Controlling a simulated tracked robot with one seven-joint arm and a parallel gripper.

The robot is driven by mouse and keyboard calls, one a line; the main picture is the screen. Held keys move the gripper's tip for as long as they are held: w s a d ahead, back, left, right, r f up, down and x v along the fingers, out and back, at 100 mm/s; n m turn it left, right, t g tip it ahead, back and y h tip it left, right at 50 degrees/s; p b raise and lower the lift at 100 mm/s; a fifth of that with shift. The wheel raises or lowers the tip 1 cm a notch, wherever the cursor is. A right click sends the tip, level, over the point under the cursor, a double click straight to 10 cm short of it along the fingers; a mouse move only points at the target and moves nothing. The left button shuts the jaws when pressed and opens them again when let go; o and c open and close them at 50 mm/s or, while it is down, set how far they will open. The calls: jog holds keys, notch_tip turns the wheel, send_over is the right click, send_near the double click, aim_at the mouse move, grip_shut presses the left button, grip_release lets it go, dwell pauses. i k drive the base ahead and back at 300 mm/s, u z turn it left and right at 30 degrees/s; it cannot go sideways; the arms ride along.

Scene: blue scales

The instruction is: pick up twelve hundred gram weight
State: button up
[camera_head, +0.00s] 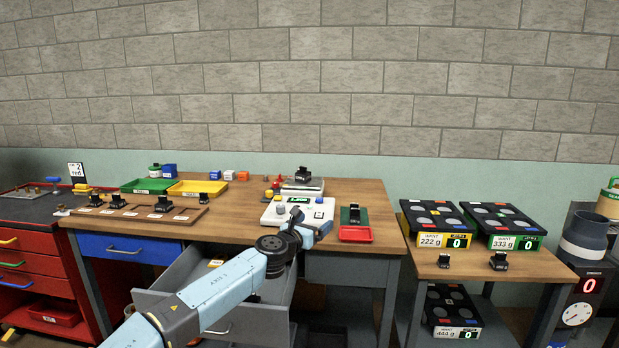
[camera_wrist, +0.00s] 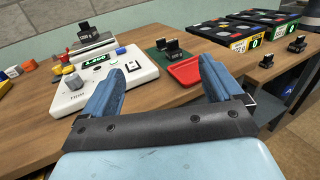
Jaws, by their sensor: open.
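Several black weights with handles are in view, and their markings are too small to tell which is the twelve hundred gram one. Some stand on a wooden rack (camera_head: 130,211) at the left of the bench. One black weight (camera_head: 302,174) is on a small scale behind the white device (camera_wrist: 95,82). Black weights (camera_wrist: 171,47) sit on a green mat by a red tray (camera_wrist: 187,71). Two more, a left weight (camera_head: 444,260) and a right weight (camera_head: 499,261), stand on the right table. My gripper (camera_wrist: 163,72) is open and empty, above the bench's front edge by the white device.
Green (camera_head: 150,186) and yellow (camera_head: 197,189) trays lie at the back of the bench. An open grey drawer (camera_head: 170,304) is below my arm. Black scales labelled 222 g (camera_head: 429,240) and 333 g (camera_head: 502,243) occupy the back of the right table. A gap separates the tables.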

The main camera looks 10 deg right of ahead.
aim_at(303, 176)
jog(key=u, duration=0.05)
jog(key=i, duration=1.45)
